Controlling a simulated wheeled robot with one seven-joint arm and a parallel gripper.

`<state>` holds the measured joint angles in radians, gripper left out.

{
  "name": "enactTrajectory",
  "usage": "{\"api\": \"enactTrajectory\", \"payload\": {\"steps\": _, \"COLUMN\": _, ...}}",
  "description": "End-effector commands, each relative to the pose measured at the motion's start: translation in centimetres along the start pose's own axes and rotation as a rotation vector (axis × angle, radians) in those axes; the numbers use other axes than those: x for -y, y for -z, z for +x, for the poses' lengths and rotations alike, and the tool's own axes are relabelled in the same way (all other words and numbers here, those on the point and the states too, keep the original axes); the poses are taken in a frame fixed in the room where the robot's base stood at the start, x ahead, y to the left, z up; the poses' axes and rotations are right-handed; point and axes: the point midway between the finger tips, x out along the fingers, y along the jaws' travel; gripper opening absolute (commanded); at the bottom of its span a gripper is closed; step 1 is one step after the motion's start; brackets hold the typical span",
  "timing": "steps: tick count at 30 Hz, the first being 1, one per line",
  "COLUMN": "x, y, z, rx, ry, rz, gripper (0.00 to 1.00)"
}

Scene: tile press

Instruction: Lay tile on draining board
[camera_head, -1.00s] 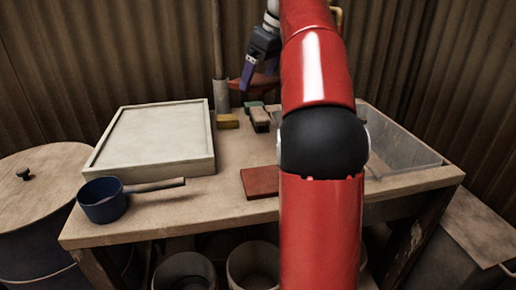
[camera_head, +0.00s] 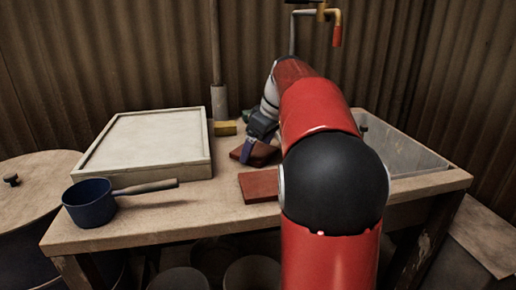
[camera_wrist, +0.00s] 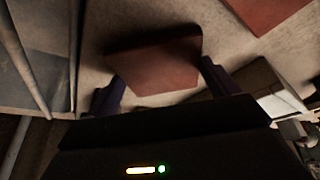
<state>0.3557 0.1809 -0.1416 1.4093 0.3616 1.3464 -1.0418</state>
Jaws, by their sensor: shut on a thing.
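My gripper (camera_head: 250,150) is shut on a red-brown tile (camera_head: 262,155), low over the middle of the bench; I cannot tell whether the tile touches the bench. In the wrist view, the held tile (camera_wrist: 155,65) sits between the two dark purple fingers, one at each side. A second red-brown tile (camera_head: 258,187) lies flat on the bench in front of my gripper, and its edge shows in the wrist view (camera_wrist: 265,10). The pale square board with a raised rim (camera_head: 150,143), apparently the draining board, stands left of my gripper and is bare.
A blue saucepan (camera_head: 89,203) stands at the bench's front left. A yellow block (camera_head: 226,128) lies behind the gripper. A grey translucent basin (camera_head: 400,150) is at the right. A tap (camera_head: 336,28) hangs above. Buckets stand below the bench (camera_head: 220,215).

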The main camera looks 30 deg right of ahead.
Motion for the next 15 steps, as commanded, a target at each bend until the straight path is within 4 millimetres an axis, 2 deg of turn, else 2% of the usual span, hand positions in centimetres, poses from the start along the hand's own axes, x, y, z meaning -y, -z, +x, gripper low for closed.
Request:
{"api": "enactTrajectory", "payload": {"steps": 11, "x": 0.01, "y": -0.14, "z": 0.39, "rx": -0.001, "ry": -0.001, "rz": -0.001, "gripper": 0.57}}
{"api": "enactTrajectory", "payload": {"steps": 12, "x": 0.01, "y": -0.18, "z": 0.46, "rx": -0.001, "ry": 0.0, "rz": -0.001, "gripper": 0.88}}
{"api": "enactTrajectory", "payload": {"steps": 15, "x": 0.01, "y": -0.14, "z": 0.38, "rx": 0.0, "ry": 0.0, "rz": -0.001, "gripper": 1.0}}
